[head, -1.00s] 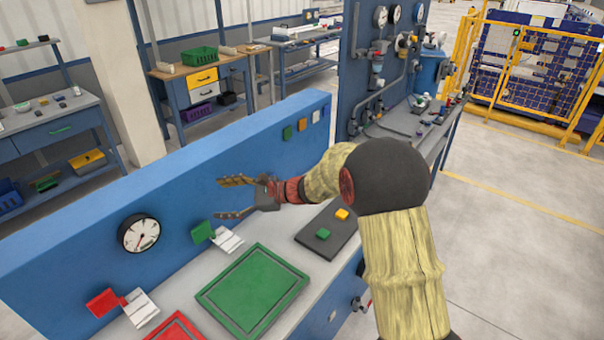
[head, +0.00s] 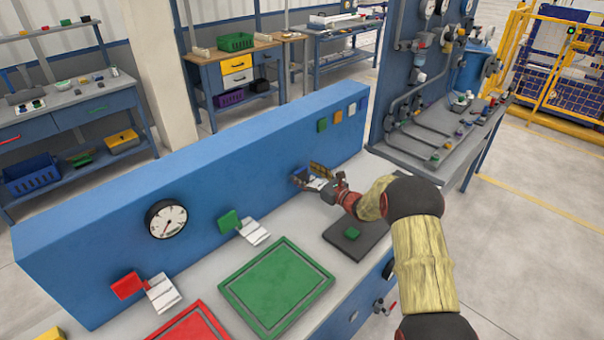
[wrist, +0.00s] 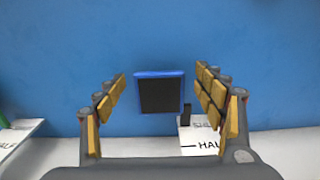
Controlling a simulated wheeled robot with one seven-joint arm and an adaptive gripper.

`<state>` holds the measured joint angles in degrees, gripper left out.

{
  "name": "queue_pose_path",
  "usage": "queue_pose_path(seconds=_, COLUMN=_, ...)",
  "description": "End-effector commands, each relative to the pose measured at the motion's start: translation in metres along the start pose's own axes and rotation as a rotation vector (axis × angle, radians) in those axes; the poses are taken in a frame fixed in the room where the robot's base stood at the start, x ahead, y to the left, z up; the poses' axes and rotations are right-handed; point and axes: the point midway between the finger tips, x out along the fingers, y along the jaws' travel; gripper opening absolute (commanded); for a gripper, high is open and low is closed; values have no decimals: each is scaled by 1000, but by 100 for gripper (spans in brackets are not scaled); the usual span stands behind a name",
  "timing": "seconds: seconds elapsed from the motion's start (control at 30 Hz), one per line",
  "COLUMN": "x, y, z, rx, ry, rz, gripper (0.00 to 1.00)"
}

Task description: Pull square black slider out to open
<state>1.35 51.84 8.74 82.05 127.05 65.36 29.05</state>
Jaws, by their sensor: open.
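In the wrist view, a square black slider (wrist: 160,95) with a blue rim stands out against the blue panel. It sits between the two spread fingers of my gripper (wrist: 160,105), with clear gaps on both sides. My gripper (head: 312,175) is open and empty, close to the panel in the head view, where its fingers largely hide the slider. A white label card (wrist: 203,138) with partly hidden lettering lies below and right of the slider. I cannot tell how far the slider stands out from the panel.
The blue panel (head: 205,170) runs along the back of the bench. A round gauge (head: 166,219), a green block (head: 229,220) and a red block (head: 128,285) are on it to the left. A green tray (head: 277,288) and a dark plate (head: 352,250) lie on the bench.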

Motion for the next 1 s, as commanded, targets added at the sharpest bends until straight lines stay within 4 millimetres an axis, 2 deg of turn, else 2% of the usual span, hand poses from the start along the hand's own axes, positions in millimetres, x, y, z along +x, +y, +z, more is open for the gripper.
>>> queue_pose_path(seconds=0.1, x=15, y=0, z=-1, rx=-2, ry=0, rz=1, gripper=70)
queue_pose_path(seconds=0.2, x=21, y=0, z=-1, rx=-1, ry=1, rz=1, gripper=70)
queue_pose_path(seconds=0.53, x=24, y=0, z=0, rx=-1, ry=1, rz=1, gripper=69)
queue_pose_path(seconds=1.0, x=24, y=0, z=0, rx=-1, ry=1, rz=1, gripper=42)
